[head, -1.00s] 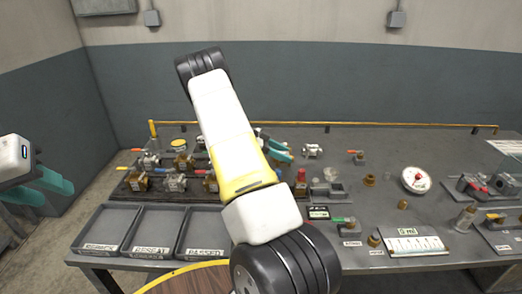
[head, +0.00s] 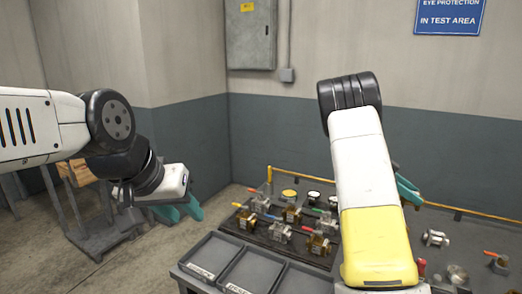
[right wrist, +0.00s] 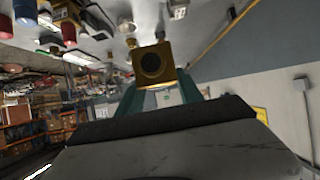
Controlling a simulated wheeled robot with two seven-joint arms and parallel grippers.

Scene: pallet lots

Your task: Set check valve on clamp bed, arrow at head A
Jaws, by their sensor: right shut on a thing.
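My right gripper (right wrist: 158,92) is shut on a brass valve (right wrist: 153,64) with a round dark bore facing the right wrist camera. I see no arrow on it, and cannot tell from the frames whether it is the check valve. In the head view the right gripper's teal fingers (head: 408,190) show only partly, behind my own white and yellow arm; the valve is hidden there. My left gripper (head: 178,210) is off the left end of the bench, open and empty. The clamp bed and its head A are not recognisable in these frames.
Several brass and steel valves stand on a dark rack (head: 262,242) at the bench's left. Grey trays (head: 212,254) lie in front. A steel valve (head: 436,238) stands right of my arm. A yellow rail (head: 460,210) runs along the back edge. A wooden box (head: 78,172) is on a cart.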

